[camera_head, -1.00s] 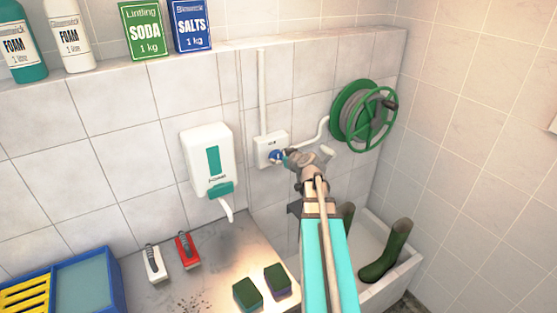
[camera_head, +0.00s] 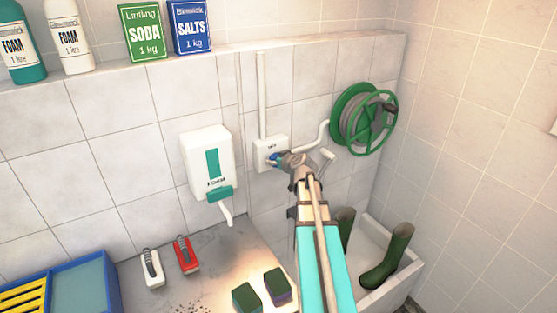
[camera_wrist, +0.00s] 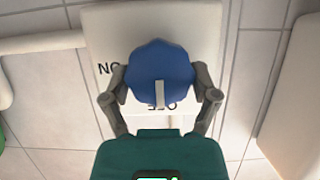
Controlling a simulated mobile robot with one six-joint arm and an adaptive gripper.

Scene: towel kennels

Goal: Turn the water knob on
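The water knob (camera_wrist: 161,72) is a round blue dial on a white wall box (camera_head: 271,142). In the wrist view its white pointer mark is at the lower edge, by the upside-down OFF lettering; the ON lettering is at the left. My gripper (camera_wrist: 161,85) reaches the knob, with one grey finger on each side of it. The fingertips are at or very near the knob's edges; I cannot tell whether they press on it. In the head view the gripper (camera_head: 278,160) partly hides the knob.
A white soap dispenser (camera_head: 206,165) hangs left of the box, and a green hose reel (camera_head: 362,120) to the right. Boots (camera_head: 387,258) stand in a basin below. Brushes (camera_head: 184,254) and sponges (camera_head: 277,287) lie on the counter. Bottles and boxes line the ledge above.

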